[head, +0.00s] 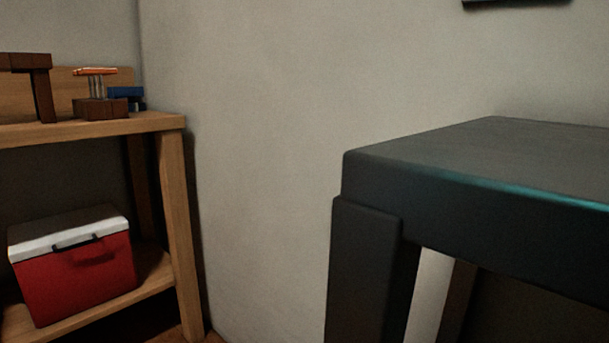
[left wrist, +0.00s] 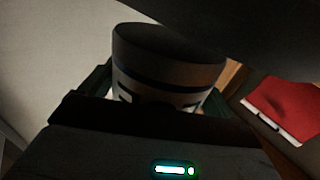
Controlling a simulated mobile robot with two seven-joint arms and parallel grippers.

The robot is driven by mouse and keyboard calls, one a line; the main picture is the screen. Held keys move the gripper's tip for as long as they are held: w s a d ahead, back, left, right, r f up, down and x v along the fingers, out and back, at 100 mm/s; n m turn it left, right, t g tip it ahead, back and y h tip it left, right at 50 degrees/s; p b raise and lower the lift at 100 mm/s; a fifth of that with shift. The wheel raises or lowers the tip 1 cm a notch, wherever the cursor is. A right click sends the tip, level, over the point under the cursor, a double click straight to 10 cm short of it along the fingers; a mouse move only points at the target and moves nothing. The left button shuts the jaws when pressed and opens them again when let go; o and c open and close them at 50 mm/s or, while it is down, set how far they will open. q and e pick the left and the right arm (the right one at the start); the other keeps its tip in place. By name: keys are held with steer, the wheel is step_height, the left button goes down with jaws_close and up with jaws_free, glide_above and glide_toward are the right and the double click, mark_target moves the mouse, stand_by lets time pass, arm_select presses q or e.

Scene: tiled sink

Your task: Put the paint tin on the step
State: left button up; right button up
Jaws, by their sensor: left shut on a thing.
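The paint tin (left wrist: 168,72) is a dark-topped cylinder with a pale lower band and dark marks, seen in the left wrist view. My left gripper (left wrist: 160,100) is shut on it, with a finger at either side. The tin's lower part is hidden behind the gripper body. Neither the tin nor either gripper shows in the head view. Nothing in view is clearly the step. A large dark, flat-topped piece with thick legs (head: 480,165) stands at the right of the head view; I cannot tell whether it is the step.
A wooden shelf unit (head: 160,123) stands at the left. A red cooler with a white lid (head: 75,275) is on its lower shelf, and a brown vise-like tool (head: 100,108) is on top. The cooler also shows in the left wrist view (left wrist: 287,98). Bare wall lies between.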

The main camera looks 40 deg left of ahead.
arm_select(q)
steer(key=shift+w+f, duration=0.1)
steer(key=shift+f, duration=0.4)
steer(key=o, duration=1.5)
steer(key=shift+f, duration=0.1)
steer(key=shift+c, duration=0.2)
steer(key=shift+r, duration=0.5)
steer(key=p+v, duration=0.2)
steer(key=v, duration=1)
